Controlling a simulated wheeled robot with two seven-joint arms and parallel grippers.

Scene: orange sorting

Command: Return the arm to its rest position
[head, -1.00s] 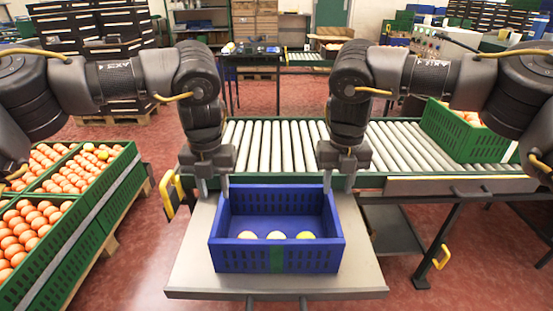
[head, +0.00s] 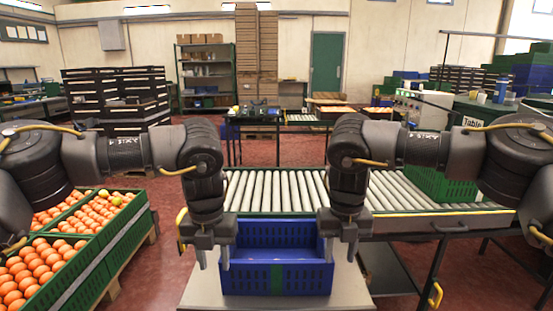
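My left gripper (head: 212,257) hangs pointing down at the left side of the blue crate (head: 248,281), its fingers apart with nothing between them. My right gripper (head: 340,250) hangs at the crate's right side, also with its fingers apart and empty. Both arms are bent, coming in from the picture's sides. The crate stands on a pale table (head: 345,290) whose front edge is cut off by the picture. No fruit shows inside the crate; the floor behind its front wall is hidden. I cannot tell whether the fingers touch the crate walls.
A roller conveyor (head: 270,190) runs behind the crate, with a green crate (head: 450,187) on its right end. Green crates of oranges (head: 45,260) stand at the left. Black crate stacks (head: 115,95) and a shelf (head: 205,75) are further back. Red floor lies between.

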